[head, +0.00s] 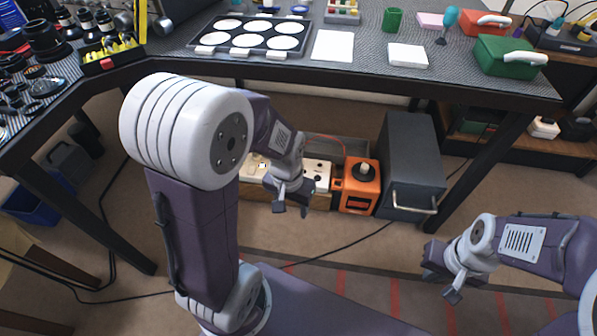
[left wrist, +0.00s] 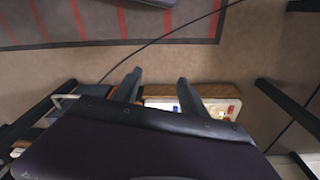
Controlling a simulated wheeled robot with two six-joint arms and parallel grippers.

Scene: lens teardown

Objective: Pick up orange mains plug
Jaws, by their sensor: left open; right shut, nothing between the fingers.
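I cannot make out an orange mains plug for certain in either view. An orange box (head: 359,196) with a round black and pale top stands on the floor under the table in the head view. My left gripper (head: 292,209) is open and empty, to the left of the orange box, in front of a low wooden-sided unit. Its two fingers (left wrist: 160,84) are spread apart in the left wrist view. Beyond them lies a pale panel (left wrist: 213,104) with small blue, yellow and red parts. My right gripper (head: 440,285) is shut and empty at the lower right of the head view.
A dark grey cabinet (head: 408,160) stands right of the orange box. The black worktable (head: 290,66) spans above, bearing a lens tray, a green case (head: 508,57) and small items. A black cable (head: 340,250) crosses the floor. A power strip (head: 566,38) sits far right.

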